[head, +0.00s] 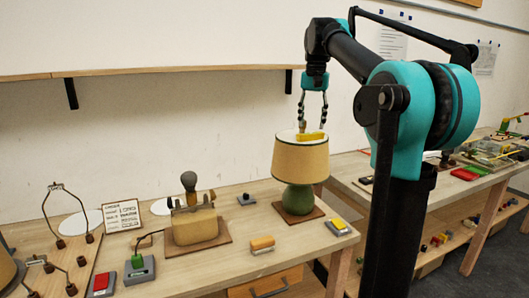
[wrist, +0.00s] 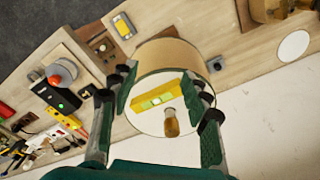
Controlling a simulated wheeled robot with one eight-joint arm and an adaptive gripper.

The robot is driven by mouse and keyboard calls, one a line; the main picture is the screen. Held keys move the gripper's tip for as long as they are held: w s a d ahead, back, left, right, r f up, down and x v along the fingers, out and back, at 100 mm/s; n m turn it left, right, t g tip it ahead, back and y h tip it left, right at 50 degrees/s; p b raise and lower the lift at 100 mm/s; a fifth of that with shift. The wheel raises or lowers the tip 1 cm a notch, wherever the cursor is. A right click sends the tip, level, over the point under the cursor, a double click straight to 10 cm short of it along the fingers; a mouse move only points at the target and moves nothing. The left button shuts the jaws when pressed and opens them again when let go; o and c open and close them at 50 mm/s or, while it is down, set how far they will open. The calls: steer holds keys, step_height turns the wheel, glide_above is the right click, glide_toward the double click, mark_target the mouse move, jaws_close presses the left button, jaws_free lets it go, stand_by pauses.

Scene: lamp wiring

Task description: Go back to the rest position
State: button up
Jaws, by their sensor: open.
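My gripper (head: 312,128) is open and points down just above the table lamp (head: 301,165), which has a tan shade and a green base on a brown board. A yellow spirit level (head: 311,137) lies across the top of the shade. In the wrist view the level (wrist: 157,103) sits between my spread fingers (wrist: 158,100), with a brown knob (wrist: 171,124) beside it at the shade's middle. I cannot tell whether the fingers touch the shade. The rest position is not marked in view.
A beige device with a bulb (head: 195,224) stands left on the bench (head: 290,228). A wooden-handled block (head: 262,244) and a grey box with a yellow top (head: 338,226) lie near the front edge. A wall shelf (head: 150,71) runs behind. Another cluttered bench is at right.

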steer(key=s+d+f+n+t, duration=0.1)
steer(key=s+f, duration=0.8)
steer(key=f, duration=0.5)
steer(key=s+d+f+n+t, duration=0.1)
steer(key=s+f, duration=0.8)
steer(key=f, duration=0.5)
steer(key=s+d+f+n+t, duration=0.1)
steer(key=s+f, duration=0.7)
steer(key=f, duration=0.6)
steer(key=shift+s+d+n, duration=0.15)
steer(key=shift+s+n, duration=0.25)
